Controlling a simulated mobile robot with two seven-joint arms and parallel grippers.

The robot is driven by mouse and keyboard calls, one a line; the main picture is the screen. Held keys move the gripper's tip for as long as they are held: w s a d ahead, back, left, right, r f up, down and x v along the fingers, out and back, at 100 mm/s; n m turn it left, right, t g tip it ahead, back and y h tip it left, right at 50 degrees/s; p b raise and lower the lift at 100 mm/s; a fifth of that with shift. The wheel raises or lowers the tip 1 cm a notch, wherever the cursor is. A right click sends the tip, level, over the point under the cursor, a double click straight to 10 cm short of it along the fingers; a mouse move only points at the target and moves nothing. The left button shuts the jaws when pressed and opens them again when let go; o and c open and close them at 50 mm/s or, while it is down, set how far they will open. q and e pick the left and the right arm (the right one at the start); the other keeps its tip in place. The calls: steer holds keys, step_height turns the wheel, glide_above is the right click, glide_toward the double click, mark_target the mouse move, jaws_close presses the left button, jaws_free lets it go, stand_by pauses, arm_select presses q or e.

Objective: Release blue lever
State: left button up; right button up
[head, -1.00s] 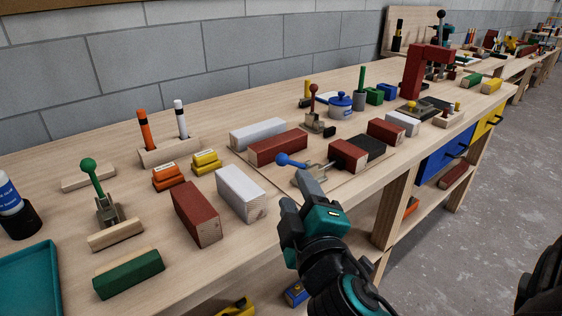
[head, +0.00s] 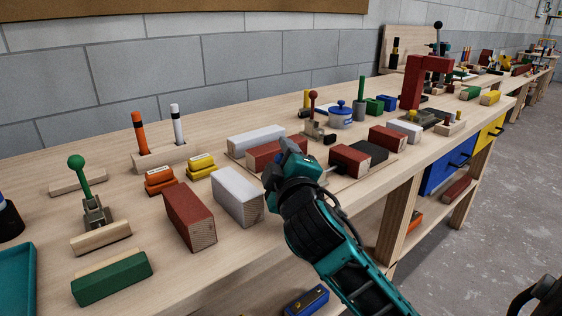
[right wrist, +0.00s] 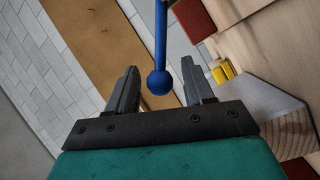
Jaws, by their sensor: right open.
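The blue lever (right wrist: 159,82) shows in the right wrist view as a round blue knob on a straight blue handle. Its knob lies between the two grey fingers of my right gripper (right wrist: 158,74), with a gap on each side. The gripper is open and not closed on it. In the head view my right gripper (head: 284,158) is at the board near the front of the bench and hides most or all of the lever and its clamp. My left gripper is not in view.
A red batten (head: 276,153) lies just behind the gripper and a white block (head: 238,194) stands to its left. Another red block (head: 349,161) is close on the right. A red-knobbed lever (head: 313,110) and a blue-lidded pot (head: 341,114) stand farther back.

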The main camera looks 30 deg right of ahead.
jaws_close()
stand_by(0.5)
